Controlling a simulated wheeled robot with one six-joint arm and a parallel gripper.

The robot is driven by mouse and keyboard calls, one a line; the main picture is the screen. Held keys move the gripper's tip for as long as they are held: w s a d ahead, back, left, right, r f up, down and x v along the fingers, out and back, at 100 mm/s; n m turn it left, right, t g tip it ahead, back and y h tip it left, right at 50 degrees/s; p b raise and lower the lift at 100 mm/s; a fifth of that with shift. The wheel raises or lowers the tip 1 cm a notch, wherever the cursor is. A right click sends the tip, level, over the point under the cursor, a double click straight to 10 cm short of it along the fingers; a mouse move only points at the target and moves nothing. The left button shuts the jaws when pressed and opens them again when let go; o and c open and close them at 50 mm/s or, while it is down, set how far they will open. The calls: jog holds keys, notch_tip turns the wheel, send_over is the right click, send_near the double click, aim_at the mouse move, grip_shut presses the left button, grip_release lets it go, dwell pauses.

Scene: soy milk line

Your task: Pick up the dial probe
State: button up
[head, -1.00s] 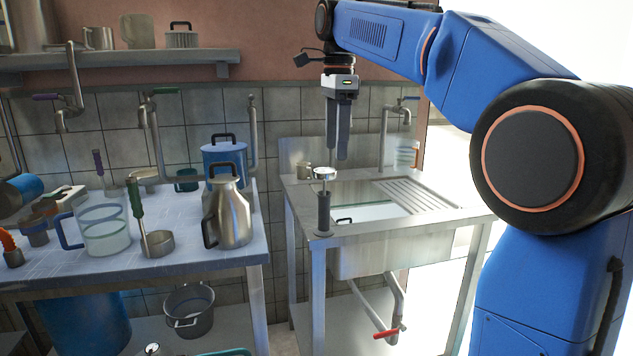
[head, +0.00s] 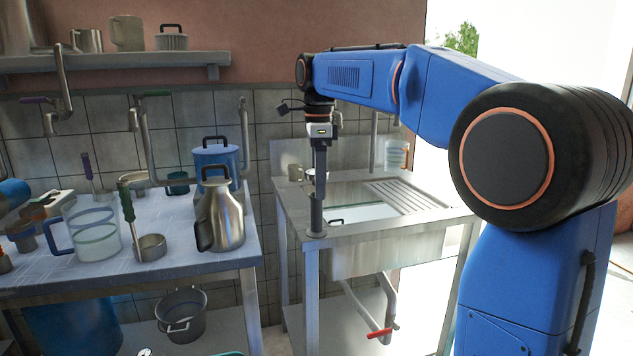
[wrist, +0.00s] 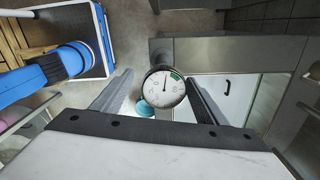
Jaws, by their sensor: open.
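The dial probe (head: 316,216) stands upright on the near left corner of the sink counter. It has a dark handle and a round silver dial on top. In the wrist view its white dial face (wrist: 164,90), with a green patch, lies between the two fingers. My gripper (head: 318,190) points straight down over the probe, and its fingers overlap the dial in the head view. In the wrist view my gripper (wrist: 159,76) is open, with a finger on each side of the dial and gaps showing. Most of the handle is hidden below the dial in that view.
The steel sink counter (head: 430,222) has a basin and ribbed drainboard right of the probe. A small metal cup (head: 295,172) stands behind it. The left table (head: 180,262) holds a steel jug (head: 221,215), a measuring jug (head: 97,240) and a ladle (head: 150,247).

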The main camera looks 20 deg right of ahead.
aim_at(317, 203)
jog(key=shift+w+a+f, duration=0.1)
jog(key=shift+w+f, duration=0.05)
jog(key=shift+f, duration=1.45)
jog(key=shift+w+a+f, duration=0.1)
jog(key=shift+w+f, duration=0.05)
jog(key=shift+f, duration=1.4)
jog(key=c, duration=1.1)
jog(key=shift+c, duration=0.2)
jog(key=shift+r, duration=0.1)
notch_tip(317, 203, up, 18)
jog(key=shift+f, duration=0.1)
